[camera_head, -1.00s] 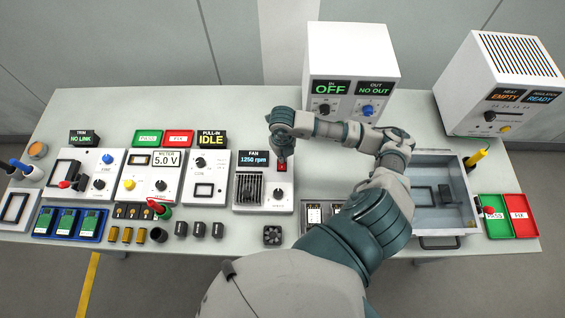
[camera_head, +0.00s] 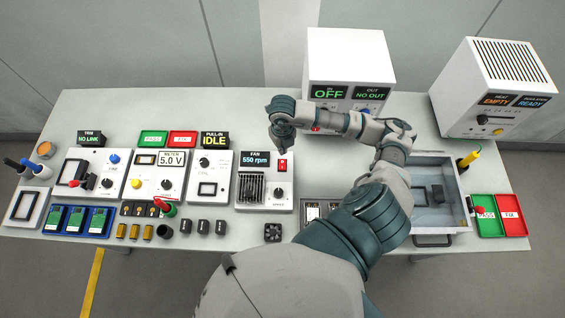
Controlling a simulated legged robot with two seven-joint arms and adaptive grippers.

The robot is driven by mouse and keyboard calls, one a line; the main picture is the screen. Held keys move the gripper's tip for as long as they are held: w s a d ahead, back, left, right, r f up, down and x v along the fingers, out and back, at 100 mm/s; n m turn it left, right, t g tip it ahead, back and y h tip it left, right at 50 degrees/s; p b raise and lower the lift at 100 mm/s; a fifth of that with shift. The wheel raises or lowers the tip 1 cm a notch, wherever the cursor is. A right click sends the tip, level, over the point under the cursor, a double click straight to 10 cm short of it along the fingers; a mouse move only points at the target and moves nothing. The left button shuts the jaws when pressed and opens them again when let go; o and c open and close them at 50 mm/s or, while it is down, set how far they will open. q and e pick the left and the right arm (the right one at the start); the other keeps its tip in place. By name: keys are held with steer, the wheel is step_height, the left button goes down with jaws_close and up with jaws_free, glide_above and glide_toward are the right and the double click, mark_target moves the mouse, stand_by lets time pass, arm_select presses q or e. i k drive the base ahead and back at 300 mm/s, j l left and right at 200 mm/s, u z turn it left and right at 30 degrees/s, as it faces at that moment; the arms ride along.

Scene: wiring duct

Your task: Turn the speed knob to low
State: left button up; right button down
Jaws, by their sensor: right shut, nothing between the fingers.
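The fan unit (camera_head: 248,203) is a white panel at the middle of the table, with a black grille (camera_head: 251,188) on its left. My right gripper (camera_head: 284,150) points down just above and behind the red switch, shut and empty, apart from the knob. My left gripper is not in view.
A white supply box (camera_head: 350,60) reading "OFF" and "NO OUT" stands behind my right arm. A grey open bin (camera_head: 432,213) is at right. Other panels and small parts fill the left. A small black fan (camera_head: 272,232) lies in front of the unit.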

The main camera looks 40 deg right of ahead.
mark_target(279, 193)
steer(key=k+j, duration=0.55)
steer(key=j, duration=0.15)
steer(key=k+j, duration=0.6)
steer(key=j, duration=0.15)
